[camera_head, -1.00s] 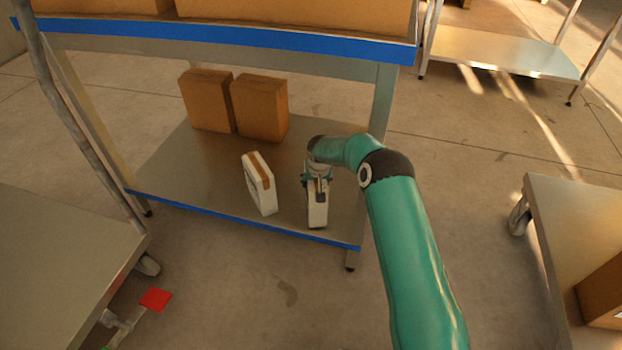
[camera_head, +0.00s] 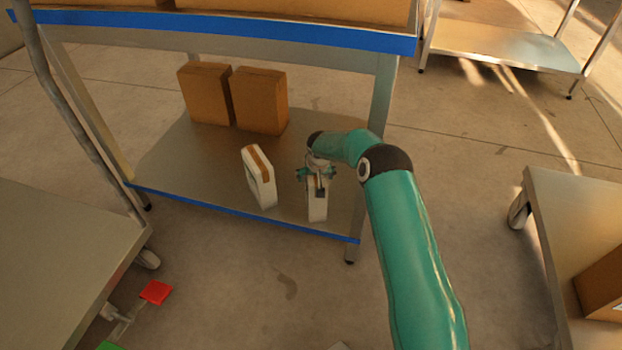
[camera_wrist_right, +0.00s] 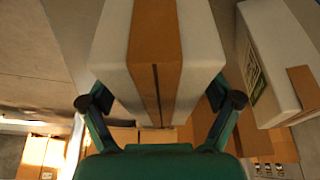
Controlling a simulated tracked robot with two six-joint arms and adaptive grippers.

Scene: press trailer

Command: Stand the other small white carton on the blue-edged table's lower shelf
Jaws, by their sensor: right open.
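One small white carton (camera_head: 317,207) with a brown stripe stands upright on the lower shelf (camera_head: 180,165) of the blue-edged table, near its front right. My right gripper (camera_head: 316,176) is just above and behind it. In the right wrist view, the open fingers (camera_wrist_right: 160,100) are on either side of that carton (camera_wrist_right: 112,40), whose lower part is hidden. The other small white carton (camera_head: 259,178) stands to its left on the same shelf; it also shows at the right of the right wrist view (camera_wrist_right: 275,65). My left gripper is not in view.
Two brown boxes (camera_head: 206,94) (camera_head: 259,101) stand further back on the shelf. The tabletop's blue edge (camera_head: 230,34) overhangs the shelf. Metal tables stand at left (camera_head: 60,250) and right (camera_head: 560,215). A red square (camera_head: 155,292) lies low at left.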

